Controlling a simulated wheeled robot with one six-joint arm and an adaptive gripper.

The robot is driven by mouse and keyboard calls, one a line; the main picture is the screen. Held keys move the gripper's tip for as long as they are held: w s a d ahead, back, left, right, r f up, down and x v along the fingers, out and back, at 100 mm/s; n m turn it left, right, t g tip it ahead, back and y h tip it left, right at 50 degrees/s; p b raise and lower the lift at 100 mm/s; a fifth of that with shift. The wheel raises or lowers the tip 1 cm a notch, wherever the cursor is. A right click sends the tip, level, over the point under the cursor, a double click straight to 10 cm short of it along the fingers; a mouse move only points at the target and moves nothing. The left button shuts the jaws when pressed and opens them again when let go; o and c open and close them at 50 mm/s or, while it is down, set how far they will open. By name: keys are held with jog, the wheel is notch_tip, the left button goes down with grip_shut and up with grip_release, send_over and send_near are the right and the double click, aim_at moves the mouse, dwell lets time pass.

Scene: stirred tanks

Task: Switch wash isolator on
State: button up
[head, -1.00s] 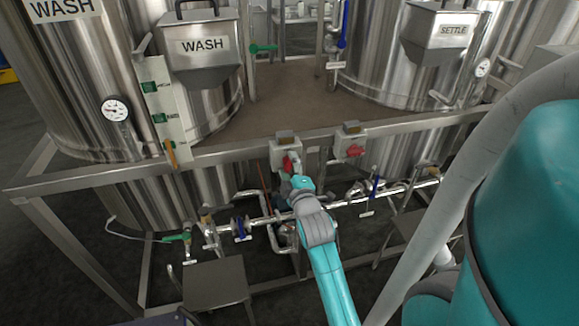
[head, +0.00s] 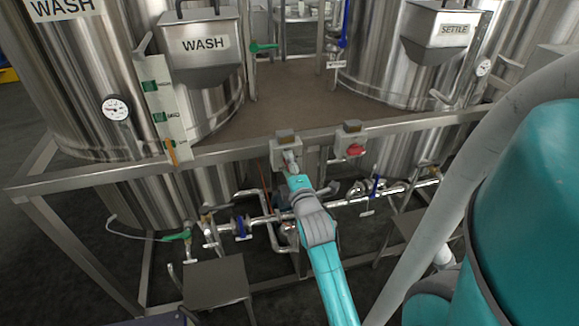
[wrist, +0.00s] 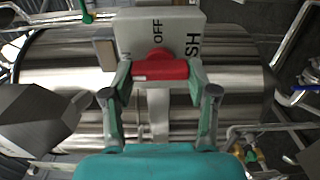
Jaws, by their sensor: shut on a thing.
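The wash isolator is a pale grey box (head: 286,151) on the frame rail below the wash tank. In the wrist view its face (wrist: 180,25) shows "OFF", part of "ON" and the letters "SH". Its red handle (wrist: 160,70) lies crosswise in that picture, with a finger against each end. My gripper (wrist: 160,75) is shut on this handle. In the head view my gripper (head: 291,165) covers the handle, so its angle is hidden there.
A second grey isolator box (head: 350,140) with a red handle stands just to the right on the same rail (head: 225,152). Pipes with blue-handled valves (head: 240,228) run below. A small metal stand (head: 215,282) is at lower left.

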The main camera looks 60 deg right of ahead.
jog(key=o, duration=1.2)
jog(key=shift+c, duration=0.2)
jog(key=v, duration=1.2)
